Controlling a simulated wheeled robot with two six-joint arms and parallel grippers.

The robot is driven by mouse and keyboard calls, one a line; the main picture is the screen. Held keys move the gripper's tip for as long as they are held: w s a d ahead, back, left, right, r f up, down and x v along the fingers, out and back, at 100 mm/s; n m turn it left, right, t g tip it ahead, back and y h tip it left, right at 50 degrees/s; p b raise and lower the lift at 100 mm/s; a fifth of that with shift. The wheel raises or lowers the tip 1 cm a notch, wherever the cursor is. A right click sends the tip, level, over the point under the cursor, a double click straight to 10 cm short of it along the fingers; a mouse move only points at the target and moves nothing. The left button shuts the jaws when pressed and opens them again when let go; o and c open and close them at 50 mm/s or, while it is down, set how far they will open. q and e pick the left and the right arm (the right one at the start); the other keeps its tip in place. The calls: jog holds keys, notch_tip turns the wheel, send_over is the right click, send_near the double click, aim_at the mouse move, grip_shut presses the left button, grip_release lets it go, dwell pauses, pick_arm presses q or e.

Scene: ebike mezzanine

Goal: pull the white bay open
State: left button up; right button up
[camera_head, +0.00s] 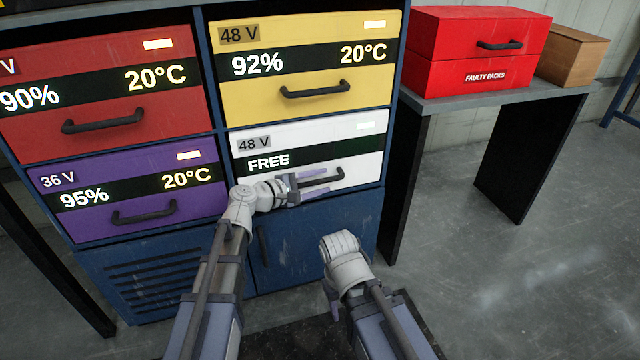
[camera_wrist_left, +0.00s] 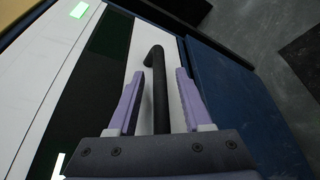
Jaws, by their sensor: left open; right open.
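The white bay (camera_head: 300,135) is the lower right drawer front of the rack, marked "48 V" and "FREE". It sits flush with its neighbours and looks closed. Its black bar handle (camera_head: 338,176) also shows in the left wrist view (camera_wrist_left: 159,85). My left gripper (camera_head: 318,184) is open at the handle, with one finger above and one below it. In the left wrist view the handle lies between the two purple fingers (camera_wrist_left: 158,95), with gaps on both sides.
Around it are a yellow bay (camera_head: 265,100), a red bay (camera_head: 90,140) and a purple bay (camera_head: 95,225). A blue cabinet door (camera_head: 320,235) is below. At right, a table (camera_head: 470,98) holds a red "FAULTY PACKS" box (camera_head: 450,75) and a brown box (camera_head: 572,55). The floor at right is clear.

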pick_arm(q)
jog(key=shift+d, duration=0.1)
jog(key=shift+c, duration=0.2)
grip_shut()
dwell(1.3)
